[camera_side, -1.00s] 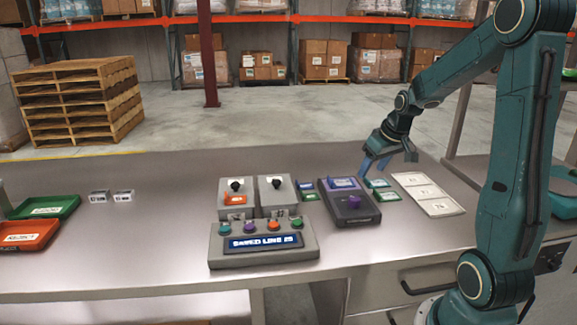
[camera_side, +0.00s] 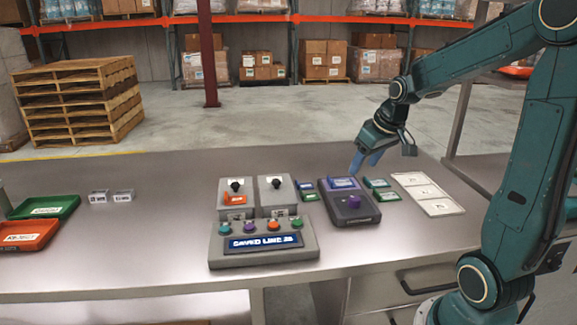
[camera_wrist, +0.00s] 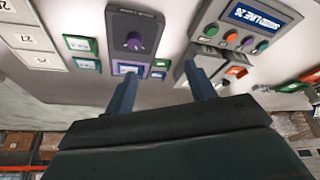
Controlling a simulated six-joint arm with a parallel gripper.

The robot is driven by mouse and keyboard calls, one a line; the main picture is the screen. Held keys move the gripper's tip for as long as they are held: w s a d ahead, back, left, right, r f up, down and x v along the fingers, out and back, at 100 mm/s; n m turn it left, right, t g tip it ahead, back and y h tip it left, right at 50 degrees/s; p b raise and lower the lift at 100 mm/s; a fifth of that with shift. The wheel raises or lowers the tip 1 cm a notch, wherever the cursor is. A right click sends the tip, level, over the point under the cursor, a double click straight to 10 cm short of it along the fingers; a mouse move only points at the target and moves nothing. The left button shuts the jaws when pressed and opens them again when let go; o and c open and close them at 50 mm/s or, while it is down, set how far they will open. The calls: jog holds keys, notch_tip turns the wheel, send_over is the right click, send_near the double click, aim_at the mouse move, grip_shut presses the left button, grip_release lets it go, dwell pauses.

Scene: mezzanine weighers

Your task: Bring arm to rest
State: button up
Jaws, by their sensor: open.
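My gripper (camera_side: 378,160) hangs above the bench just behind the dark box with a purple knob (camera_side: 353,203). Its blue fingers are apart with nothing between them. In the wrist view the open fingers of my gripper (camera_wrist: 163,92) point toward the same dark box (camera_wrist: 135,35) and the grey control panel (camera_wrist: 250,28). My teal arm reaches in from the right side.
The control panel (camera_side: 264,256) reads "SAVED LINE", with a blurred number. Two grey switch boxes (camera_side: 276,205) stand behind it. A white label plate (camera_side: 440,207) lies right of the dark box. Green (camera_side: 47,208) and red (camera_side: 28,236) trays sit at left.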

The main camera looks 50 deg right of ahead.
jog(key=s+a+r+n, duration=0.1)
jog(key=s+a+r, duration=0.1)
jog(key=s+a, duration=0.4)
jog(key=s+a+r+n+t+y, duration=0.1)
jog(key=s+a, duration=0.5)
jog(key=a, duration=0.7)
jog(key=shift+s+a+r+n, duration=0.35)
jog(key=shift+r+n, duration=0.35)
jog(key=shift+r, duration=0.35)
